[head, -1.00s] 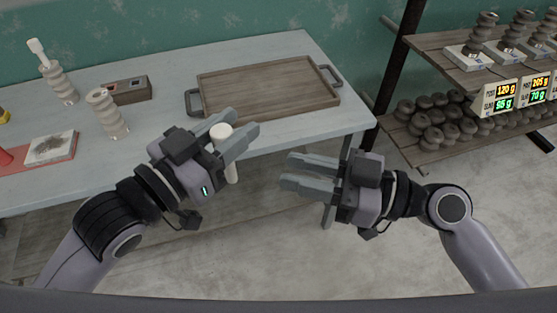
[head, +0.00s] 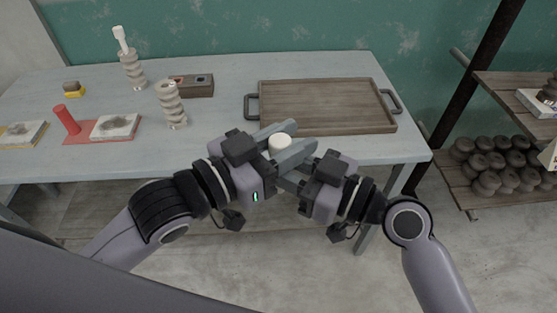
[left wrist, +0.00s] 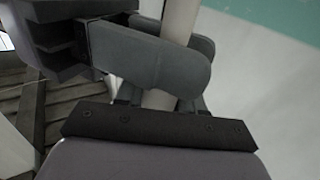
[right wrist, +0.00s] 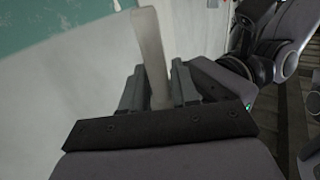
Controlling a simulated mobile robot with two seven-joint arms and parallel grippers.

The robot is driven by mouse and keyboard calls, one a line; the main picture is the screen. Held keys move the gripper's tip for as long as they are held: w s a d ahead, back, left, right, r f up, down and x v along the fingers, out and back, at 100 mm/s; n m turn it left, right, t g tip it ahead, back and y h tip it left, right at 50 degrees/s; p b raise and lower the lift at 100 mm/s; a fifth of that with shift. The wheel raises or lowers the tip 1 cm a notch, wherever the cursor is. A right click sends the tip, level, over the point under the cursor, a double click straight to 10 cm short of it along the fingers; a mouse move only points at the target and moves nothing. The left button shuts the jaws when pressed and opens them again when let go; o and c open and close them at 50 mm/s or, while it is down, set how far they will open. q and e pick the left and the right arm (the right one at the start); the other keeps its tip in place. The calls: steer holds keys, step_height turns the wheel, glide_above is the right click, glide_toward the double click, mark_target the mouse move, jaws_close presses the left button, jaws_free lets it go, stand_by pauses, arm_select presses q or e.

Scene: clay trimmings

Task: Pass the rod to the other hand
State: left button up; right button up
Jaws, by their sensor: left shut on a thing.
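The rod is a pale cylinder whose white top end (head: 280,142) shows between my left gripper's fingers in the head view. My left gripper (head: 284,145) is shut on the rod and holds it in front of the table. In the left wrist view the rod (left wrist: 180,20) passes between the crossing fingers.
The table (head: 220,147) holds a wooden tray (head: 325,131) just behind the grippers. Clay coils (head: 172,105), a small box (head: 192,86) and a red cylinder (head: 66,119) stand to the left. A shelf with dark rings (head: 490,165) is at the right. Floor in front is clear.

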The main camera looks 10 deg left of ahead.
steer(key=shift+a, duration=0.1)
jaws_close()
arm_select(q)
steer(key=o, duration=1.1)
steer(key=shift+r, duration=0.1)
